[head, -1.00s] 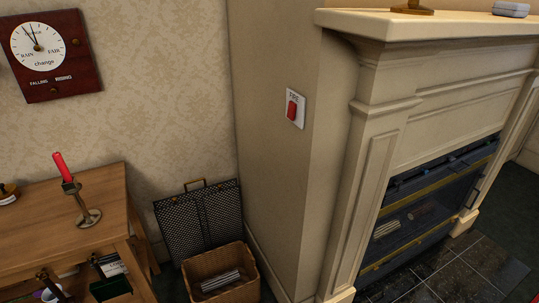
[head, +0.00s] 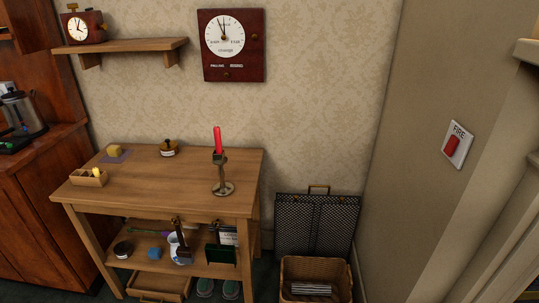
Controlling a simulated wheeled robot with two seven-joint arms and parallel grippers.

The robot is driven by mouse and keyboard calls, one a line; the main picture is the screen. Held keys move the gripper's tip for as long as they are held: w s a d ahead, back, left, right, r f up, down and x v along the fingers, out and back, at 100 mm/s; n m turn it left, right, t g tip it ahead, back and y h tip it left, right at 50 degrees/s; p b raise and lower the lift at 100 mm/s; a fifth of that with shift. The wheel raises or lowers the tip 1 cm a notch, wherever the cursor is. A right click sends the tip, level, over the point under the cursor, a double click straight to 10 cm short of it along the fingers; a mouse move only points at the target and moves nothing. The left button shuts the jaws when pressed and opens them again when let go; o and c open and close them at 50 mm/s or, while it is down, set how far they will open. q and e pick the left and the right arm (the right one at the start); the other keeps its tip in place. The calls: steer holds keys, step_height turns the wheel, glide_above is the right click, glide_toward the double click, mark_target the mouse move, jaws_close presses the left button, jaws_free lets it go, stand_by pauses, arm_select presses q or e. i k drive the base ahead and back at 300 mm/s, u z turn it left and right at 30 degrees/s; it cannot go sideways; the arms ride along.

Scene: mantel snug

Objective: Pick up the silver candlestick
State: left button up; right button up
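The candlestick (head: 219,178) stands upright on the right part of the wooden side table (head: 150,191) in the head view. It has a round foot, a thin stem and a dull metallic, brownish-silver look. A red candle (head: 217,140) stands in its cup. Neither of my grippers shows in the view.
A small wooden box (head: 89,179), a yellow block (head: 114,150) on a purple cloth and a dark-lidded jar (head: 168,149) share the tabletop. A wicker basket (head: 316,274) and black mesh screen (head: 317,226) stand right of the table. The tabletop's front middle is clear.

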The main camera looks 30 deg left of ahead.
mark_target(223, 189)
steer(key=z, duration=0.05)
steer(key=k, duration=0.5)
steer(key=u, duration=1.25)
steer(key=i, duration=1.1)
steer(key=u, duration=0.45)
